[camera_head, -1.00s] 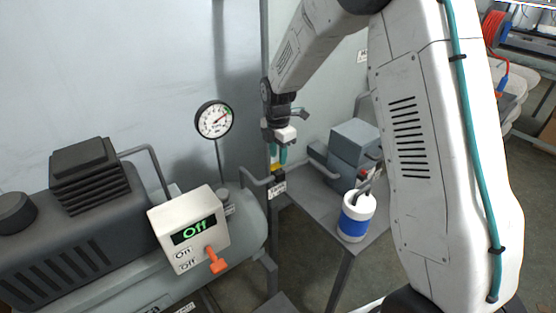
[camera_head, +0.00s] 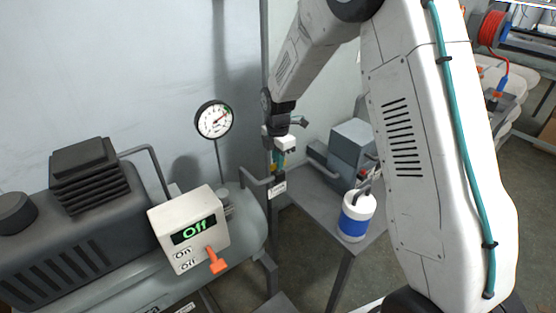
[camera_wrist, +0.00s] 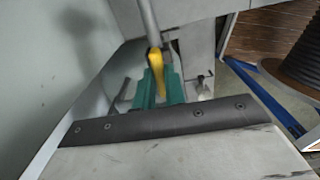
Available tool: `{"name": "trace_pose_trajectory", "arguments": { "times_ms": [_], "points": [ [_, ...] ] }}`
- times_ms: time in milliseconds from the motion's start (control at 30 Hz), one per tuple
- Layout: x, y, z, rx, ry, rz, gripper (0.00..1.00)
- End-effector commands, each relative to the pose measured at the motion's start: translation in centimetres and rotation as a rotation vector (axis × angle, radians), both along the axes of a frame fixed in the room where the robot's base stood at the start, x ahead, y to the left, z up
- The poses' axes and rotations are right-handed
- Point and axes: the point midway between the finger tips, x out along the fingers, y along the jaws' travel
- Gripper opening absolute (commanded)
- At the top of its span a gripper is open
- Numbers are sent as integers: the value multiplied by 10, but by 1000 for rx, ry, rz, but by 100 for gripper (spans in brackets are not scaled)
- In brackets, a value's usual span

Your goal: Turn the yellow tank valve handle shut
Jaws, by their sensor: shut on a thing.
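The yellow valve handle (camera_wrist: 156,62) shows in the wrist view between the two green fingers of my gripper (camera_wrist: 162,85). My gripper is shut on the handle. A grey vertical pipe (camera_wrist: 148,20) meets the handle's far end. In the head view my gripper (camera_head: 277,160) points down at the valve beside the right end of the grey tank (camera_head: 250,222). The valve's exact angle is hard to tell.
A blue and white container (camera_head: 355,214) and a grey machine (camera_head: 352,145) stand on the table to the right.

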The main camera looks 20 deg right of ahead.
Motion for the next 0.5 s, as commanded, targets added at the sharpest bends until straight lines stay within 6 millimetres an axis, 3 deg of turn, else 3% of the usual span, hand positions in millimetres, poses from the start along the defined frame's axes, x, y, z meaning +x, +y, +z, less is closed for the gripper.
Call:
{"name": "trace_pose_trajectory", "arguments": {
  "times_ms": [500],
  "points": [
    [0, 0, 0, 0, -1, -344, 0]
  ]
}}
